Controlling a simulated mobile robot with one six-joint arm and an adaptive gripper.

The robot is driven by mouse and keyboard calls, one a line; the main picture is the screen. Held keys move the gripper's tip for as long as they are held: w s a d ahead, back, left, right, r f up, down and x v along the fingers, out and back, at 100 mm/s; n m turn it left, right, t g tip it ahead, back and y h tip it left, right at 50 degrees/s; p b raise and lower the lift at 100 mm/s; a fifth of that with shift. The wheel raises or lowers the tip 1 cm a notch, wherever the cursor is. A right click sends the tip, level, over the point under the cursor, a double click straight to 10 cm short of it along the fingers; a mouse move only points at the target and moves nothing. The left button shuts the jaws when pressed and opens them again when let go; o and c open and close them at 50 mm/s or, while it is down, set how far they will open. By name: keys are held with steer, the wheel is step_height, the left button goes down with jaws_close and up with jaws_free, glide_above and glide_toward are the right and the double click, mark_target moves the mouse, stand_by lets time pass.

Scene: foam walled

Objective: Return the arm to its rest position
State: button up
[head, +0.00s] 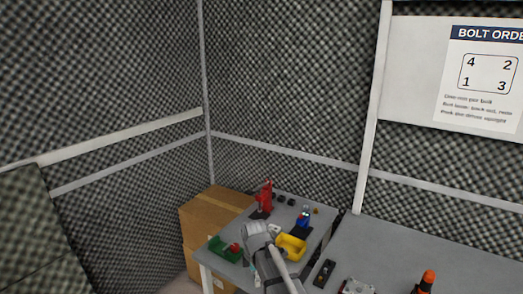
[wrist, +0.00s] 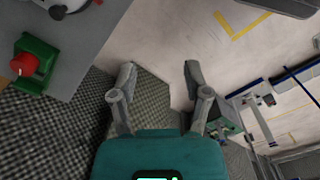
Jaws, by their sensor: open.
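My arm (head: 270,250) rises in front of a grey table in the lower middle of the head view; its gripper end is not clear there. In the wrist view my gripper (wrist: 159,75) is open, its two grey fingers spread apart with nothing between them. Below the fingers I see pale floor and dark textured foam. The table edge lies to the left of the fingers, apart from them.
A second table (head: 400,245) holds an orange-tipped item (head: 427,280). Foam walls enclose the corner.

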steer(key=s+d+f+m+b, duration=0.3)
steer(key=s+d+m, duration=0.2)
steer(key=d+m, duration=0.4)
steer(key=s+d+f+m+b, duration=0.3)
steer(key=s+d+m, duration=0.3)
steer(key=d+m, duration=0.3)
steer(key=shift+s+d+f+m, duration=0.2)
steer(key=shift+d+m, duration=0.2)
steer(key=shift+m, duration=0.8)
stand_by(1.0)
steer(key=shift+w+a, duration=0.1)
